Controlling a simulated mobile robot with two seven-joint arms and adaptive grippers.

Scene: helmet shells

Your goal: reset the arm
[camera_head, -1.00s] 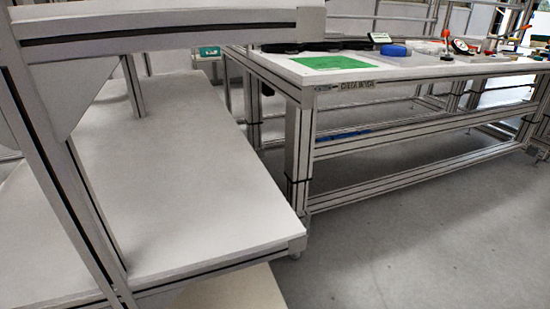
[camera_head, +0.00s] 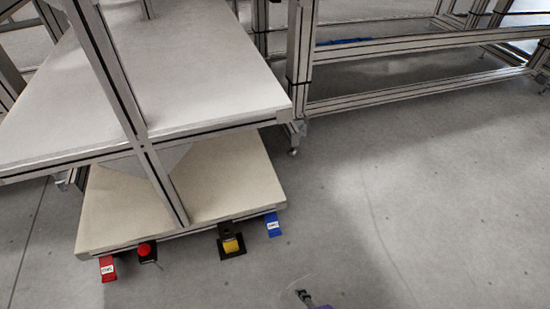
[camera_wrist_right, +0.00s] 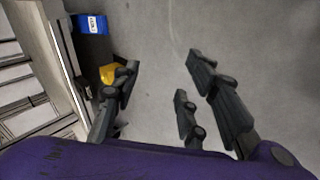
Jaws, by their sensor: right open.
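My right gripper (camera_head: 303,298) shows only as a dark fingertip and a bit of purple at the bottom edge of the head view, over the grey floor. In the right wrist view its dark fingers (camera_wrist_right: 162,80) are spread apart with bare floor between them. It is open and empty. The yellow piece (camera_wrist_right: 107,73) appears just beyond the left finger there, partly hidden by it. My left gripper is in neither view.
A white shelf frame (camera_head: 200,70) stands left, with a lower beige shelf (camera_head: 235,180). Along its front are a red tag (camera_head: 107,270), red button (camera_head: 144,250), yellow piece (camera_head: 231,244) and blue tag (camera_head: 272,224). Floor (camera_head: 430,210) at right is clear.

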